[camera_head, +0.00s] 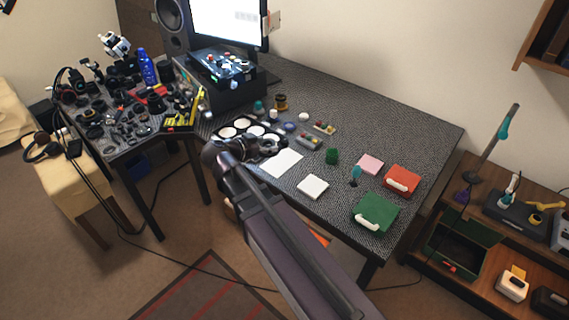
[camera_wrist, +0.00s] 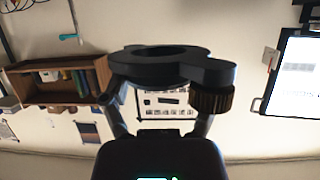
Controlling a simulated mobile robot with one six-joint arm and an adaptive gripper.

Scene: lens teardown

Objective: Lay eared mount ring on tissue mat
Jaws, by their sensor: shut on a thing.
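The eared mount ring (camera_wrist: 208,71) is a dark ring with a lobe on its right in the wrist view. My gripper (camera_wrist: 158,88) is shut on it, one finger on each side, and holds it up. A brown ribbed piece (camera_wrist: 211,99) shows under the lobe; I cannot tell if it is joined to the ring. In the head view my gripper (camera_head: 222,150) is by the front left of the patterned table, and the ring cannot be made out there. A thin white sheet (camera_head: 282,163), which looks like the tissue mat, lies bare to its right.
A dark tray with white round wells (camera_head: 235,127) lies just behind my gripper. A white square pad (camera_head: 313,187), a green block (camera_head: 332,156), a pink pad (camera_head: 370,163), and red (camera_head: 402,181) and green (camera_head: 376,214) cases stand to the right. The table's back right is clear.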

